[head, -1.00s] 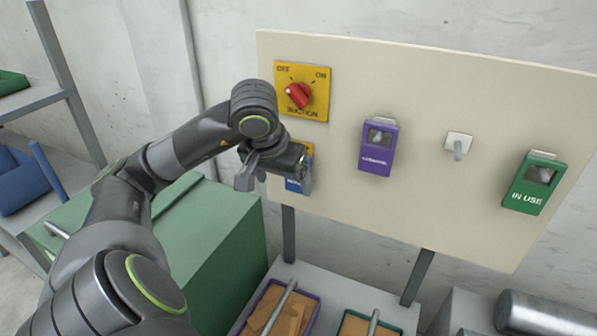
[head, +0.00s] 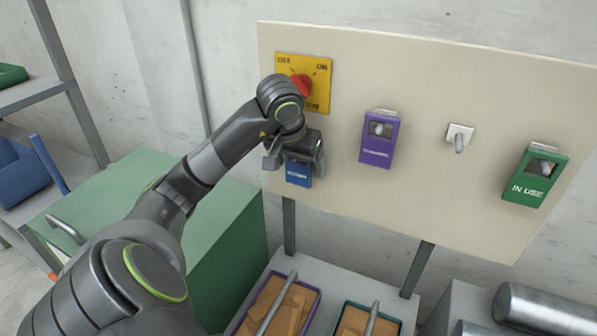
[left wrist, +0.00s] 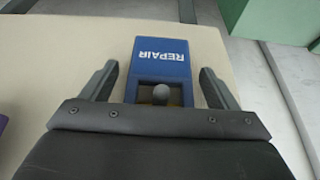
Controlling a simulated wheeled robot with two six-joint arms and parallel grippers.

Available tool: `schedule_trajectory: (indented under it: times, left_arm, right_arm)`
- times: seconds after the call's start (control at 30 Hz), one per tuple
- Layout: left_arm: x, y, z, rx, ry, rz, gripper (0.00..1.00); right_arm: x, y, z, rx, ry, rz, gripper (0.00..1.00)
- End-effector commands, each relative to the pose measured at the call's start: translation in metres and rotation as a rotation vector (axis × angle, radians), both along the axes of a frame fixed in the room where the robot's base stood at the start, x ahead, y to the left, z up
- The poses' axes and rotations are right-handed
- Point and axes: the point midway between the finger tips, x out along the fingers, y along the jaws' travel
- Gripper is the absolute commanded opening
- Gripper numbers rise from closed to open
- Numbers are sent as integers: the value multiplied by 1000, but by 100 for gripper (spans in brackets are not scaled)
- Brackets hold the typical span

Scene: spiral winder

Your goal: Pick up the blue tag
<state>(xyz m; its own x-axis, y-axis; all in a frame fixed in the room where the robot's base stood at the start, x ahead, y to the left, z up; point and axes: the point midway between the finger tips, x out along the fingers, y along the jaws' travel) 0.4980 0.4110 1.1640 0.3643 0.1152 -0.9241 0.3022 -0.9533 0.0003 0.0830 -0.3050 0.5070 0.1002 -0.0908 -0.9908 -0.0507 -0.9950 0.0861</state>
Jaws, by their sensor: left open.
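The blue tag (head: 298,174) hangs on the beige board below the yellow switch plate, its upper part hidden behind my left gripper in the head view. In the left wrist view the blue tag (left wrist: 162,62) reads "REPAIR" upside down, and a rounded grey peg end (left wrist: 161,95) shows at its window. My left gripper (head: 295,165) is at the tag. In the left wrist view its two fingers (left wrist: 160,80) are open, one on each side of the tag, with a gap on both sides. My right gripper is not in view.
The beige board (head: 420,205) also carries a yellow switch plate (head: 319,70) with a red knob, a purple tag (head: 378,140), an empty peg (head: 459,140) and a green "IN USE" tag (head: 530,185). Bins of brown pieces stand below. A green cabinet (head: 225,250) is at the left.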

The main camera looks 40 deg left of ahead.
Motion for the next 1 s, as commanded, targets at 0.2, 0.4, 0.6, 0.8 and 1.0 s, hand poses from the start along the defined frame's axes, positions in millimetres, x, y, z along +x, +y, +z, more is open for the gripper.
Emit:
schedule_trajectory:
  times: [0.2,0.4,0.6,0.8,1.0]
  left_arm:
    - [0,0,1,0,-1,0,80]
    - [0,0,1,0,0,0,54]
    - [0,0,1,0,-1,0,33]
    - [0,0,1,0,-1,0,33]
    - [0,0,9,0,-1,0,33]
  right_arm:
    - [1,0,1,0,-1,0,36]
    - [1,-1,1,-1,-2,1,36]
    - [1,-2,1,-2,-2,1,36]
    - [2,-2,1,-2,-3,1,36]
    - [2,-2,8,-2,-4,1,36]
